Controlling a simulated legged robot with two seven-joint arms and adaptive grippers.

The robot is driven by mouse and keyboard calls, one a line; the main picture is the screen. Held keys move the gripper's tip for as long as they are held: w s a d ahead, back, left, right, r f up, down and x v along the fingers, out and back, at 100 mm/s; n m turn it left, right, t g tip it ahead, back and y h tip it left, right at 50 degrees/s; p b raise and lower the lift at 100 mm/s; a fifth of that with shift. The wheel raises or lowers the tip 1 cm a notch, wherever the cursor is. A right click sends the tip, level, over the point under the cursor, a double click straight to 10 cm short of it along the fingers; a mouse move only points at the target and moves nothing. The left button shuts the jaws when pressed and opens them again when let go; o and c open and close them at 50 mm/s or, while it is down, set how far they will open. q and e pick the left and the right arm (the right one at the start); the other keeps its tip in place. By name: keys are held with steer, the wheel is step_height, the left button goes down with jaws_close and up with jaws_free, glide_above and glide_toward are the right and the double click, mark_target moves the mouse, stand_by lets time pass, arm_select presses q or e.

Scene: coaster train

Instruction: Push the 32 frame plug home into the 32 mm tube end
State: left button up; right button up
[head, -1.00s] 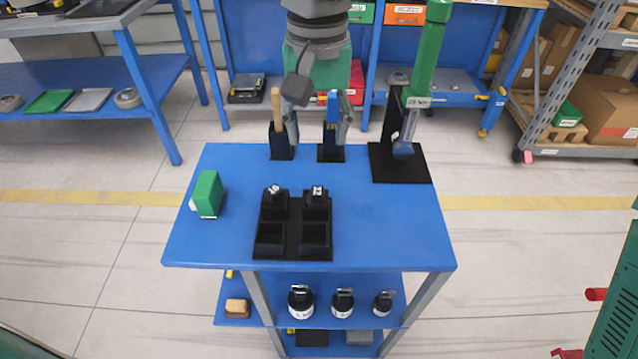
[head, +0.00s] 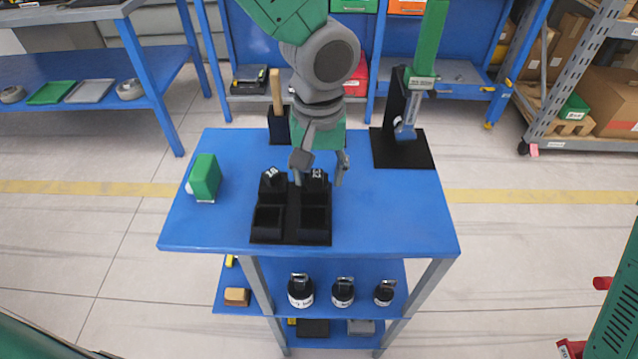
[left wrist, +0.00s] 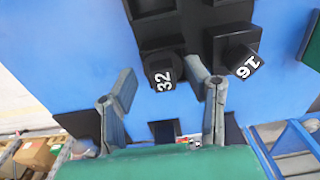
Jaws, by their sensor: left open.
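The 32 frame plug (head: 317,176) is a small black piece with a white "32" on it, in the far right pocket of a black tray (head: 291,222) on the blue cart top. It also shows in the left wrist view (left wrist: 163,73). A like plug marked "16" (head: 271,177) sits in the far left pocket. My left gripper (head: 319,178) is open just above the 32 plug. Its fingers lie either side of the plug in the left wrist view (left wrist: 164,86); I cannot tell whether they touch it. I cannot make out the 32 mm tube end. My right gripper is out of view.
A green-and-white block (head: 204,178) stands at the cart's left. A wooden-handled tool (head: 276,92) stands in a black holder behind. A green upright tool (head: 428,50) stands in a black stand (head: 412,152).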

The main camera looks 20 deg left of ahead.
mark_target(317, 173)
arm_select(q)
steer(key=shift+r, duration=0.1)
steer(key=shift+c, duration=0.4)
steer(key=c, duration=0.7)
steer(key=shift+a, duration=0.3)
jaws_close()
step_height(317, 173, up, 10)
steer(key=p, duration=0.1)
steer(key=shift+d+p, duration=0.15)
steer(key=shift+p, duration=0.25)
